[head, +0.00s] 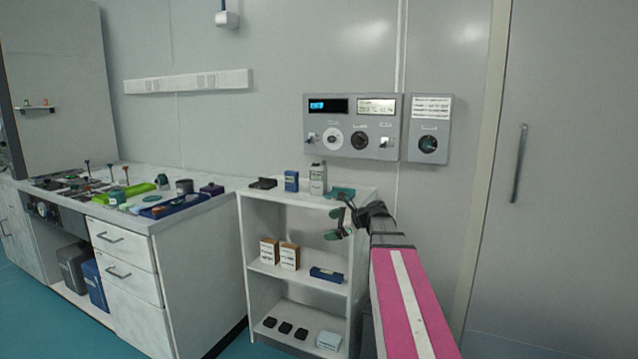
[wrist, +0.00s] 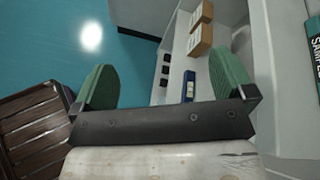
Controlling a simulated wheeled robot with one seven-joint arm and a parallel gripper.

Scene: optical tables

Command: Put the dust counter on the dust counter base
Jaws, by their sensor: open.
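On the top of the white shelf unit stands an upright pale grey device (head: 318,179) with a small knob on top, which looks like the dust counter. A low black cradle-like piece (head: 262,184) lies at the left end of the same top and may be the dust counter base; I cannot be sure of either. A blue box (head: 291,181) stands between them. My gripper (head: 336,217) is in front of the shelf unit's right side, below and right of the grey device. In the wrist view its green fingers (wrist: 166,86) are apart with nothing between them.
The shelf unit (head: 246,235) holds cartons (head: 279,254), a blue case (head: 326,274) and small black pieces (head: 286,328) lower down. A green item (head: 342,191) lies at the top's right end. A cluttered workbench (head: 200,214) stands left; control panels (head: 352,126) hang above.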

